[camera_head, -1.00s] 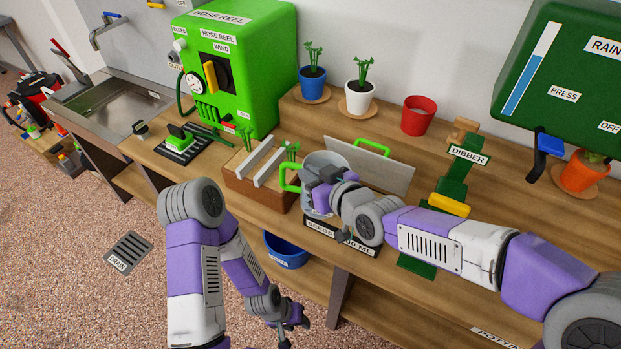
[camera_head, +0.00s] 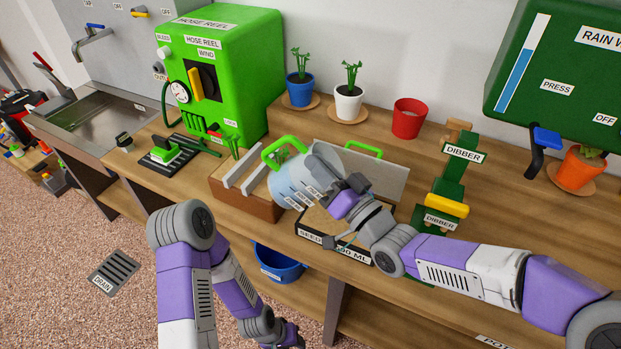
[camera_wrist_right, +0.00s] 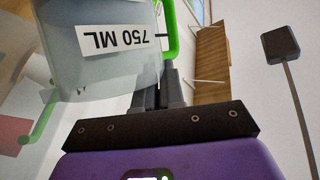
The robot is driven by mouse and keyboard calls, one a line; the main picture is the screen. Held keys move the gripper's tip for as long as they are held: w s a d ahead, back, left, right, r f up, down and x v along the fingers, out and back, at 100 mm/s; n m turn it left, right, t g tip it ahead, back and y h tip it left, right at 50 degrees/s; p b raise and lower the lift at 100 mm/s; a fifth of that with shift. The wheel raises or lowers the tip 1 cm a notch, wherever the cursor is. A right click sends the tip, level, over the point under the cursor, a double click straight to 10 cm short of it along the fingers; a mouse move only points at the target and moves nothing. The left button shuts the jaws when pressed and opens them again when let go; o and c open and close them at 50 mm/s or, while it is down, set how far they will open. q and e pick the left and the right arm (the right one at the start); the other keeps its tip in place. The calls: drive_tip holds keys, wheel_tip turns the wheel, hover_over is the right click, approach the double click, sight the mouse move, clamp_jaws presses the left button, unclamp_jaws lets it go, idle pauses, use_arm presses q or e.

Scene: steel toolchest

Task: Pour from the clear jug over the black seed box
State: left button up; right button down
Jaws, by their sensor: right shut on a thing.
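The clear jug (camera_head: 286,190) has white labels and a green handle. It is tilted, its base toward the left and its upper part toward my right gripper (camera_head: 330,172), which is shut on it. In the right wrist view the jug (camera_wrist_right: 105,45) fills the upper left, with a "750 ML" label upside down. The black seed box (camera_head: 335,247) stands at the bench's front edge, below and to the right of the jug; my wrist hides part of its top. I cannot make out any stream. My left gripper (camera_head: 285,336) hangs low in front of the bench, its fingers unclear.
A brown planter (camera_head: 243,200) with white bars stands left of the jug. A grey panel (camera_head: 383,178) rises behind it. The green hose reel (camera_head: 225,75) is at back left, dibber stands (camera_head: 450,185) at right. A blue bucket (camera_head: 277,265) is below the bench.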

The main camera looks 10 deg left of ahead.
drive_tip(key=shift+d+r+m+t+b, duration=0.35)
drive_tip(key=shift+d+m+t+b, duration=0.25)
drive_tip(key=shift+m+b, duration=0.2)
drive_tip(key=shift+d+r+m+t+y, duration=0.3)
drive_tip(key=shift+d+m+t, duration=0.35)
drive_tip(key=shift+m, duration=0.25)
use_arm(q)
drive_tip(key=shift+f, duration=1.25)
use_arm(e)
drive_tip(key=shift+d+r+m+t+h, duration=0.1)
drive_tip(key=shift+d+m+t+h, duration=0.7)
drive_tip(key=shift+m+t, duration=0.7)
drive_tip(key=shift+d+r+m+t+h, duration=0.1)
drive_tip(key=shift+d+m+t+h, duration=0.85)
drive_tip(key=shift+m, duration=0.9)
drive_tip(key=shift+d+r+m+t+h, duration=0.1)
drive_tip(key=shift+d+m+t+h, duration=0.5)
drive_tip(key=shift+m+t, duration=1)
drive_tip(key=shift+d, duration=0.2)
